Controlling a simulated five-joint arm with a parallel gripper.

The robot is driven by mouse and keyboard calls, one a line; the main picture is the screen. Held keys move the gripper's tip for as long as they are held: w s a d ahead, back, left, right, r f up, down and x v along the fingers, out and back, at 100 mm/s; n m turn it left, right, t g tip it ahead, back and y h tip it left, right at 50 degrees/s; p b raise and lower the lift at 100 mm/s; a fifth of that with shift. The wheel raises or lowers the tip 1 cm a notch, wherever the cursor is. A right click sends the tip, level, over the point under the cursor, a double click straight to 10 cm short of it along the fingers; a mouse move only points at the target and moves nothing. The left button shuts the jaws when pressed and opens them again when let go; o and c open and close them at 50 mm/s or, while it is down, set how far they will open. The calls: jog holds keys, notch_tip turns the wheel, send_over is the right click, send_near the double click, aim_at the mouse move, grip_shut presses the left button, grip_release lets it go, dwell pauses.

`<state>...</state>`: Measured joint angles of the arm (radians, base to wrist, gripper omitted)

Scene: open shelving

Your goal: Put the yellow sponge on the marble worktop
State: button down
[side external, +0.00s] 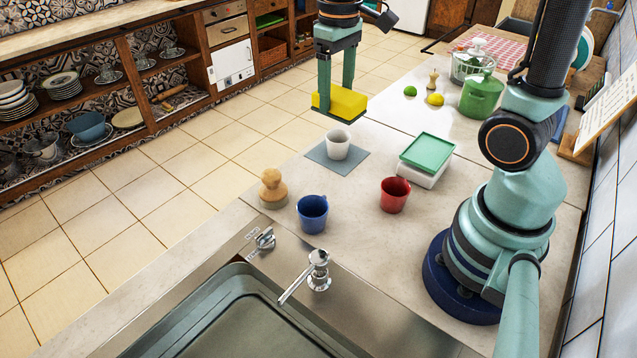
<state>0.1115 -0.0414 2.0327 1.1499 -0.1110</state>
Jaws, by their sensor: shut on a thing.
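My gripper (338,88) points down, its two fingers shut on the yellow sponge (343,103). The sponge is held level in the air, and in this view it shows against the tiled floor near the worktop's far-left edge. How high it is above the worktop's level I cannot tell. The marble worktop (345,205) runs from the sink toward the back right.
A white cup (338,146) stands on a grey mat (322,156) below the sponge in the picture. A blue mug (312,213), red cup (394,195), wooden brush (272,187) and green-lidded box (427,153) stand nearby. A lime (410,91), lemon (436,99) and green pot (481,97) are farther back.

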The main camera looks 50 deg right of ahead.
jog(key=shift+d+r, duration=0.15)
jog(key=shift+d, duration=0.4)
notch_tip(320, 180, down, 20)
jog(key=shift+r, duration=0.2)
grip_release()
jog(key=shift+f, duration=0.1)
jog(key=s+a+r+t, duration=0.2)
jog(key=r, duration=1)
jog(key=s+a+r+t, duration=0.3)
jog(key=r, duration=0.8)
jog(key=shift+r+t, duration=0.3)
jog(key=shift+r, duration=0.1)
